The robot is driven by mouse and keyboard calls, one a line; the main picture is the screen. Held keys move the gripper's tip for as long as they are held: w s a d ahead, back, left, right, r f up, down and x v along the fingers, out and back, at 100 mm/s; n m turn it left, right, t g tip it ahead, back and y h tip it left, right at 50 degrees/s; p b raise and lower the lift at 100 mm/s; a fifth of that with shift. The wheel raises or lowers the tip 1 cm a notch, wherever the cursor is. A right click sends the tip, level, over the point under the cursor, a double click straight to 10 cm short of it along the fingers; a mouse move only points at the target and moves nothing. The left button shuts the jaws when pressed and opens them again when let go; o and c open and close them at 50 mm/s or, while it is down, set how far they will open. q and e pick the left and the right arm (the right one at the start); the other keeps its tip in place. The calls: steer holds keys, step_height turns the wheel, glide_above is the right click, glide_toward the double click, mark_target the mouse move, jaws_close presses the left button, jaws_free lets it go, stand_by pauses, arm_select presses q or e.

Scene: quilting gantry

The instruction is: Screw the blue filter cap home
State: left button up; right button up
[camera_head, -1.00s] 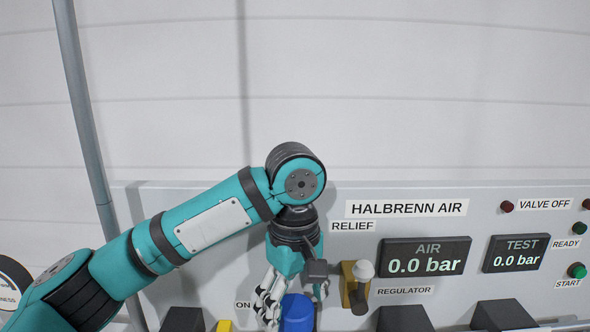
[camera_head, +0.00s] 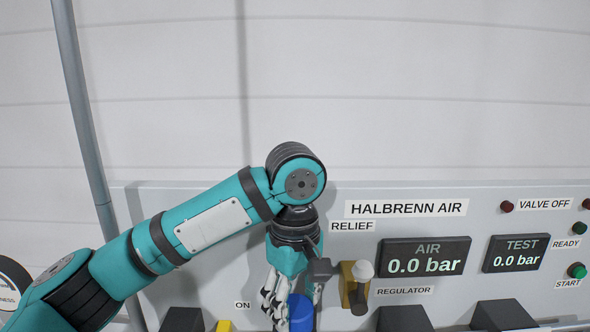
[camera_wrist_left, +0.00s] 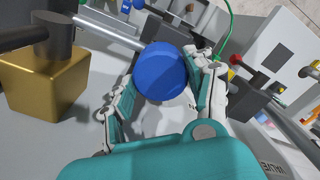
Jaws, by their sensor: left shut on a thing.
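The blue filter cap (camera_head: 301,312) is at the bottom of the head view, below my left wrist. My left gripper (camera_head: 291,302) points down with its fingers on either side of the cap. In the left wrist view the round cap (camera_wrist_left: 163,71) sits between the two fingers of the left gripper (camera_wrist_left: 160,90), which is shut on it. Whether the cap's lower edge is seated cannot be seen. My right gripper is in neither view.
The grey panel carries the AIR display (camera_head: 425,256) and TEST display (camera_head: 516,253), both at 0.0 bar. Dark blocks (camera_head: 403,318) line the front.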

arm_select(q)
steer(key=m, duration=0.3)
steer(key=m, duration=0.3)
steer(key=shift+m, duration=0.4)
steer(key=m, duration=0.3)
steer(key=shift+f+m, duration=0.1)
steer(key=shift+m, duration=0.3)
steer(key=m, duration=0.3)
steer(key=shift+m, duration=0.4)
steer(key=o, duration=1.5)
steer(key=shift+s+a, duration=0.1)
